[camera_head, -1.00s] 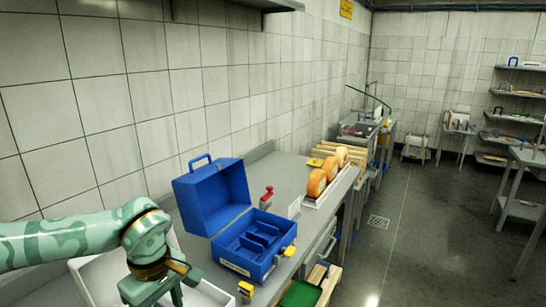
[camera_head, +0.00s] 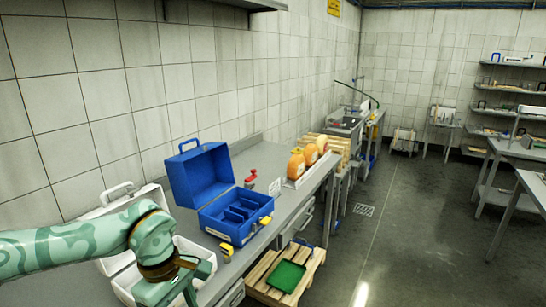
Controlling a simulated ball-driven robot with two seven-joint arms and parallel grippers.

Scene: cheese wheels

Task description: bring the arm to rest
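My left arm comes in from the left edge, patterned in green. Its gripper (camera_head: 178,290) is at the bottom of the picture, in front of an open white case (camera_head: 126,284). The fingertips are cut off by the lower edge, so its opening and any contact with the case cannot be told. No held object shows. My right gripper is not in view.
The grey counter (camera_head: 240,150) along the wall carries an open blue case (camera_head: 200,178), a red item (camera_head: 251,180), a yellow item (camera_head: 226,252) and orange cheese wheels (camera_head: 297,165). A wooden pallet (camera_head: 262,270) with a green tray (camera_head: 287,276) stands on the floor. Open floor lies right.

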